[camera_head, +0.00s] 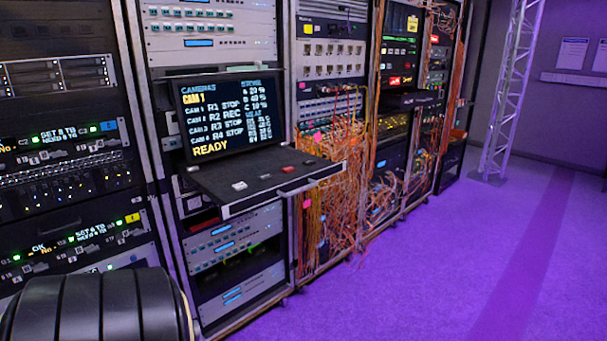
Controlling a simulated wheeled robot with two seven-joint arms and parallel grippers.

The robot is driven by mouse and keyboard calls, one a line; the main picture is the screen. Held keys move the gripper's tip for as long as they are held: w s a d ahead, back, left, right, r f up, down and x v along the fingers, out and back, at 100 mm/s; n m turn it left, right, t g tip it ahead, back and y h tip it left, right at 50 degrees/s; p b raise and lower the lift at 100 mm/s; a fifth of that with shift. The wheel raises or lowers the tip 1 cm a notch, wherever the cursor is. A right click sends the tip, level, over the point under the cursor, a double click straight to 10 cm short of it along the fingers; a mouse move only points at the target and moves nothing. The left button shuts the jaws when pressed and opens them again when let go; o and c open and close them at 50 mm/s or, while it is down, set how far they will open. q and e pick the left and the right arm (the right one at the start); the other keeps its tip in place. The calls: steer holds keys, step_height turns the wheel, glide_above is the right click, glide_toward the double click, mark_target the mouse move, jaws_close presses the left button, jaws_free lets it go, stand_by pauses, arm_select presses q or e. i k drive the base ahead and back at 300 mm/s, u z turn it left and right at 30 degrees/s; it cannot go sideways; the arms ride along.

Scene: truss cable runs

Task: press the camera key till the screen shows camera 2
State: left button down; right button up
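A screen (228,113) stands upright in the second rack from the left. Its heading reads CAMERAS, with CAM 1 in yellow below it. Its rows list CAM 1 R1 STOP, CAM 2 R2 REC, CAM 3 R3 STOP and CAM 4 R4 STOP, with READY in yellow at the bottom. A dark pulled-out key drawer (250,198) sits below the screen. It bears a pale key (239,185), a red key (288,169) and a few small others. Their labels are too small to read, so I cannot tell which is the camera key. Neither gripper is in view.
The drawer has a bar handle (313,184) along its front and sticks out from the racks. Orange cables (330,200) hang tangled from the rack to its right. A truss column (512,90) stands at the back right. The purple floor (450,270) at right is clear.

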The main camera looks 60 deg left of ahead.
mark_target(237, 187)
steer(key=u, duration=0.65)
steer(key=i, duration=1.1)
steer(key=u, duration=1.5)
steer(key=i, duration=0.25)
steer(key=u, duration=0.15)
